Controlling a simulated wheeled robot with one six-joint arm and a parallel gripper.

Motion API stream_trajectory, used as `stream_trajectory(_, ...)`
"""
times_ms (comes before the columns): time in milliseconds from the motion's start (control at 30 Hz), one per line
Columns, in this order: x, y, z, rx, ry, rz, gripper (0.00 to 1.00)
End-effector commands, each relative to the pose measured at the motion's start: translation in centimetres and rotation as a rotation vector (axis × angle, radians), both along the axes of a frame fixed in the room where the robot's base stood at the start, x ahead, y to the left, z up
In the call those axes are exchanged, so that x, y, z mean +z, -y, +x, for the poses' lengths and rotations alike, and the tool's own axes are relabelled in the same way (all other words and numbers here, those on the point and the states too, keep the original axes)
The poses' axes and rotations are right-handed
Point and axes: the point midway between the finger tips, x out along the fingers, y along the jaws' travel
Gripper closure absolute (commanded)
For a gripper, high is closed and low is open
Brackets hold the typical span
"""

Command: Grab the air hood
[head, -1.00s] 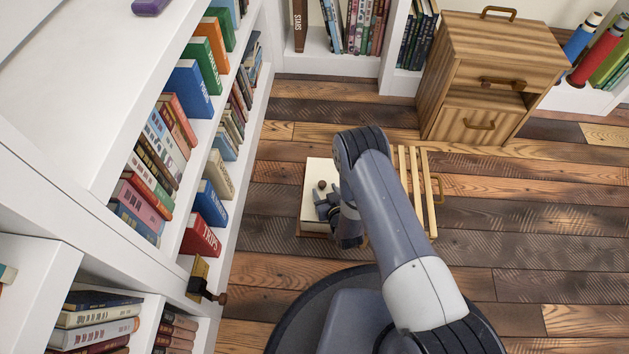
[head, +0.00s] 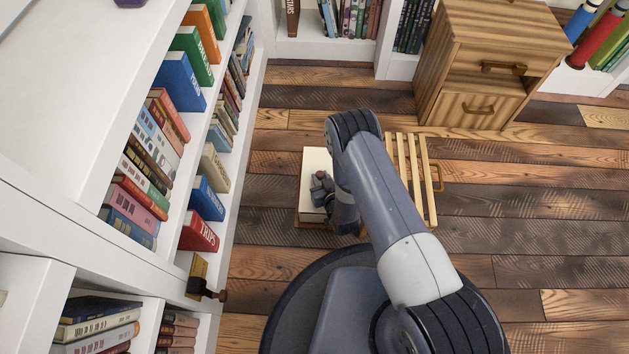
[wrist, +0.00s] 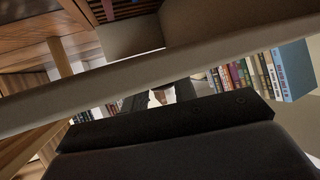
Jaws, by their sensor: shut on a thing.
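A pale cream box (head: 313,165) with a wooden lower edge stands on the plank floor in the head view, left of my forearm. I take it to be the air hood. My gripper (head: 320,186) is over its top and shut at the place of the small brown knob, which the fingers now hide. The wrist view shows my dark gripper (wrist: 165,95) with a small brown and white patch between its fingers. A grey bar crosses that view, and I cannot tell what it is.
A slatted wooden rack (head: 412,165) lies right of my arm. A wooden cabinet (head: 478,100) stands at the back right. A white bookcase (head: 235,150) full of books runs along the left, with a brass-coloured piece (head: 198,275) at its base. The floor at right is clear.

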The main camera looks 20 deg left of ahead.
Motion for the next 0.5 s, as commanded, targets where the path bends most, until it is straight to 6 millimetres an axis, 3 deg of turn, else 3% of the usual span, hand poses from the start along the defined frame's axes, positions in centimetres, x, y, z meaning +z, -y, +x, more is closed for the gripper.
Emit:
stream_trajectory(167,0.02,-0.02,0.02,0.000,0.001,0.001,1.00)
stream_trajectory(500,0.75,-0.06,0.08,0.000,0.002,0.002,1.00)
